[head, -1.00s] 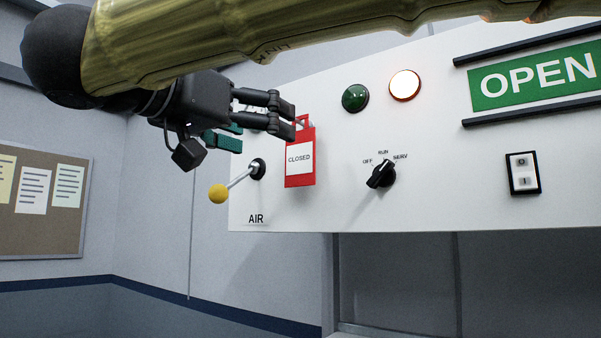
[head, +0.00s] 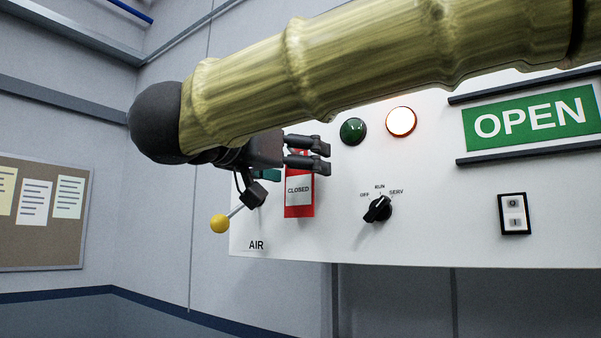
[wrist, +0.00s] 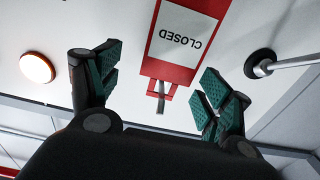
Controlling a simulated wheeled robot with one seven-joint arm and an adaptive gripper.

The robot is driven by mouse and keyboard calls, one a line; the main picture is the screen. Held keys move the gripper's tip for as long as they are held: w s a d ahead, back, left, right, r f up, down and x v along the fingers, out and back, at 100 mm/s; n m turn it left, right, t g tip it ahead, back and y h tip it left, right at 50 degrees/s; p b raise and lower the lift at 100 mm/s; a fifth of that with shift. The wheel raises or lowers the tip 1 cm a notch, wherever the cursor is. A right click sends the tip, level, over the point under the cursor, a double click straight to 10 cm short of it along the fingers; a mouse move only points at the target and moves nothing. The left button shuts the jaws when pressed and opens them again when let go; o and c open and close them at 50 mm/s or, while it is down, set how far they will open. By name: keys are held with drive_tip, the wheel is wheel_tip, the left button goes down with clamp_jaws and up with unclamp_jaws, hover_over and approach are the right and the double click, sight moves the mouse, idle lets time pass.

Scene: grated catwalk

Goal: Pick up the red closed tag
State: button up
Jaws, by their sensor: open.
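The red closed tag (head: 299,207) hangs flat against the white panel, with a white label reading CLOSED. In the wrist view the tag (wrist: 178,70) appears upside down, and its narrow red top hangs on a small metal hook (wrist: 161,104). My gripper (head: 318,155) is in front of the panel near the tag's top, covering part of it in the head view. In the wrist view my gripper (wrist: 156,82) is open, with its green-padded fingers apart on either side of the hook and tag top. I see no contact with the tag.
A lever with a yellow knob (head: 219,224) sticks out left of the tag. A rotary switch (head: 378,209), green lamp (head: 353,131), lit lamp (head: 401,122), OPEN sign (head: 530,120) and rocker switch (head: 514,214) are to the right. A notice board (head: 42,214) is on the left wall.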

sight(297, 171)
drive_tip(key=w, duration=0.2)
drive_tip(key=w+f, duration=0.1)
drive_tip(key=shift+d, duration=0.3)
drive_tip(key=shift+s+r, duration=0.25)
drive_tip(key=shift+s, duration=0.25)
drive_tip(key=shift+c, duration=0.6)
drive_tip(key=shift+s, duration=0.2)
drive_tip(key=c, duration=0.7)
drive_tip(key=shift+w+f, duration=0.1)
drive_tip(key=shift+w, duration=0.25)
drive_tip(key=shift+c, duration=0.3)
drive_tip(key=shift+s, duration=0.1)
